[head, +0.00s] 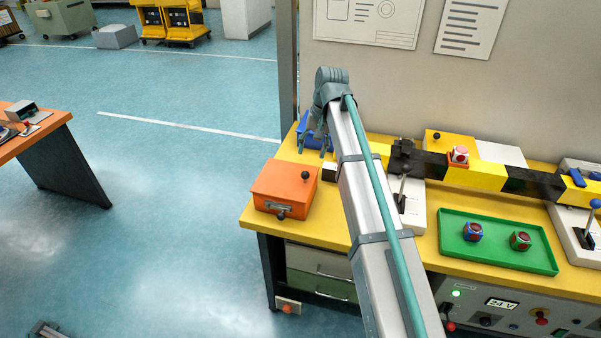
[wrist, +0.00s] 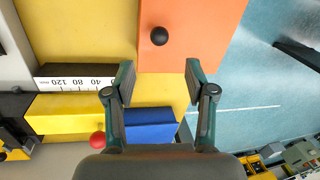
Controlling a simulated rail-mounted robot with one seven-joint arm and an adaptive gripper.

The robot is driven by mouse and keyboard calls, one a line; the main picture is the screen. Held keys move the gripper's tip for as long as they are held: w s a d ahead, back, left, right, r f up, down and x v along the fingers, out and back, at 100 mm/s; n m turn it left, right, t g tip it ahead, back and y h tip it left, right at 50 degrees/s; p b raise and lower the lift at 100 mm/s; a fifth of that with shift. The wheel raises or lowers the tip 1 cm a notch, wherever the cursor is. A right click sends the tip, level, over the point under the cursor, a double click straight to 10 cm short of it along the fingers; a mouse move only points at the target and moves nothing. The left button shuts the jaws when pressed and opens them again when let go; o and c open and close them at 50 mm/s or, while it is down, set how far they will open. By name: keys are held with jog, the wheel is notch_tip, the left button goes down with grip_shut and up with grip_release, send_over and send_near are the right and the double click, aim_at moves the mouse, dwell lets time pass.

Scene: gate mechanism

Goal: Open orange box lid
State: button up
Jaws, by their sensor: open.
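The orange box (head: 275,205) stands at the left end of the yellow workbench with its orange lid (head: 283,180) shut. A black ball knob (head: 305,174) is on the lid, and a latch-like fitting with a dark knob (head: 281,214) is on the front. My gripper (head: 314,150) is open and empty, above the bench beyond the box. In the wrist view, the lid (wrist: 195,35) and its black knob (wrist: 159,36) lie just beyond the open fingers (wrist: 160,80), with the knob roughly in line with the gap. The fingers appear apart from the knob.
A blue block (wrist: 150,122) and a white scale (wrist: 78,83) are near the gripper. A yellow and black bar (head: 490,178) runs along the bench, right of my arm. A green tray (head: 490,252) holds two cubes. Open floor lies left of the box.

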aim_at(306, 172)
jog(key=f, duration=0.3)
jog(key=a+f+p, duration=0.1)
jog(key=f, duration=0.5)
jog(key=shift+a+f+p, duration=0.15)
jog(key=shift+a+p, duration=0.25)
grip_shut()
